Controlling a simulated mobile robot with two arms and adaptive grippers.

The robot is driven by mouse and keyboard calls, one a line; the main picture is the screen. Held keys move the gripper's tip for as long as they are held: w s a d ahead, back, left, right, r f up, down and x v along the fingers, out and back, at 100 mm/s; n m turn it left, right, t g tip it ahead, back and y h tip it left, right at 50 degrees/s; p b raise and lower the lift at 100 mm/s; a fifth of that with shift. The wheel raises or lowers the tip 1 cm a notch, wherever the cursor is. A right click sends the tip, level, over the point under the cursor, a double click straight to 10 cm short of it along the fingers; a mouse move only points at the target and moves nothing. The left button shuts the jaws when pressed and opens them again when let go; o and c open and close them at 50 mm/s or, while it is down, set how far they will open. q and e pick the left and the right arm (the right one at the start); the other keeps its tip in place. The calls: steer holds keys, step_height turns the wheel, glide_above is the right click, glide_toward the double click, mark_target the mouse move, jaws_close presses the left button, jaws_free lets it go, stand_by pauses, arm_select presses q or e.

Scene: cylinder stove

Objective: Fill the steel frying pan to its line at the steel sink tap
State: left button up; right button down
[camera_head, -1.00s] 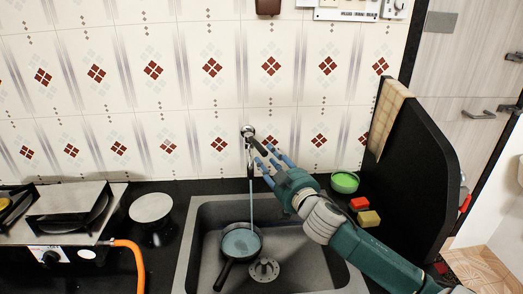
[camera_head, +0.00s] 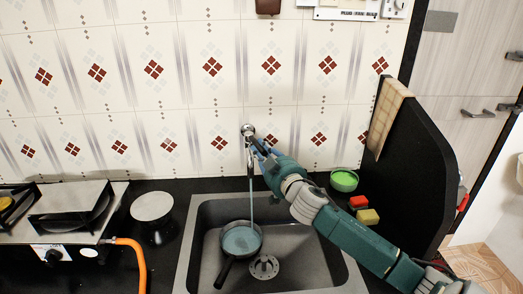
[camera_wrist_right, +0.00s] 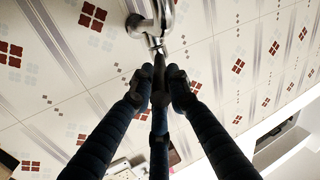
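The steel sink tap (camera_head: 248,131) is on the tiled wall, and a thin stream of water (camera_head: 252,203) runs from its spout. The dark frying pan (camera_head: 223,272) sits in the sink (camera_head: 296,208) under the stream, with bluish water (camera_head: 241,240) inside; I cannot make out its line. My right gripper (camera_head: 262,148) is at the tap's dark lever. In the right wrist view, its fingers (camera_wrist_right: 158,90) are drawn together around the lever (camera_wrist_right: 159,68), one finger on each side and one below. My left gripper is out of view.
A drain (camera_head: 264,267) lies right of the pan. A green bowl (camera_head: 344,181), a red block (camera_head: 358,203) and a yellow sponge (camera_head: 368,217) stand right of the sink, beside a black partition (camera_head: 425,165). A stove (camera_head: 70,228) with an orange hose (camera_head: 138,262) is at left.

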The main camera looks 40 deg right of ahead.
steer(key=shift+f, duration=0.1)
steer(key=a+m+h+b, duration=0.1)
steer(key=h, duration=0.1)
steer(key=w+a+m+g+h+b, duration=0.1)
steer(key=h, duration=0.1)
steer(key=a+m+g+h+b, duration=0.1)
steer(key=m, duration=0.1)
steer(key=shift+w+a+h+b, duration=0.15)
steer(key=shift+a+h+b, duration=0.05)
steer(key=shift+h+b, duration=0.2)
steer(key=c, duration=1.7)
jaws_free()
steer(key=shift+o, duration=0.2)
steer(key=shift+a, duration=0.1)
steer(key=v, duration=1.2)
